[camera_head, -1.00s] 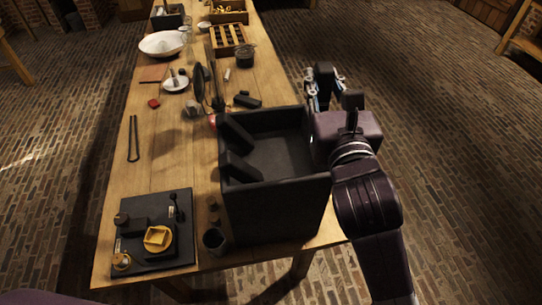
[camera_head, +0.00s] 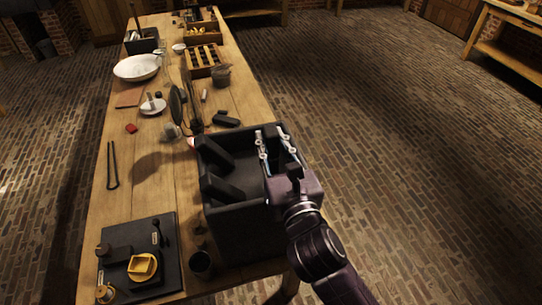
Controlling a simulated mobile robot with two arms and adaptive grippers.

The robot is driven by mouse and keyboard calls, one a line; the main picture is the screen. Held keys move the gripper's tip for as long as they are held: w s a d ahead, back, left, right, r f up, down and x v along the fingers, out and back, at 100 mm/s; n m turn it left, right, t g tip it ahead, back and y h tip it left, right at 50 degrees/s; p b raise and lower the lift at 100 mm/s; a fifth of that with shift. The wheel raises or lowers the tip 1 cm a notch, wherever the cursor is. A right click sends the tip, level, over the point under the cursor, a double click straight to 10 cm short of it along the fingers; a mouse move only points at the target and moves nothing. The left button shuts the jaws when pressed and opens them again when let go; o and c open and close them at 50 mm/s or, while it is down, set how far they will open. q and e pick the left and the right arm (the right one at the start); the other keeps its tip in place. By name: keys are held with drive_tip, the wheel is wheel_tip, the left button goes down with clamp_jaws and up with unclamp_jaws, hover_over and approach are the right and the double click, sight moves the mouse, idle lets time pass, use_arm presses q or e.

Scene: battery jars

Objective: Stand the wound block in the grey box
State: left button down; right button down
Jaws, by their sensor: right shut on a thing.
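The dark grey box (camera_head: 243,232) stands at the near right end of the table, its open top facing up. Two dark blocks, a rear one (camera_head: 215,147) and a front one (camera_head: 219,188), lean inside it along the left. My left gripper is not in view.
A black board (camera_head: 165,268) with a yellow square part (camera_head: 142,266) lies left of the box, with a small dark cup (camera_head: 201,263) between them.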

sight(274, 163)
drive_tip(key=shift+f, duration=2.3)
drive_tip(key=shift+f+b, duration=0.15)
drive_tip(key=shift+b, duration=0.15)
drive_tip(key=c, duration=1.7)
unclamp_jaws()
drive_tip(key=shift+o, duration=0.2)
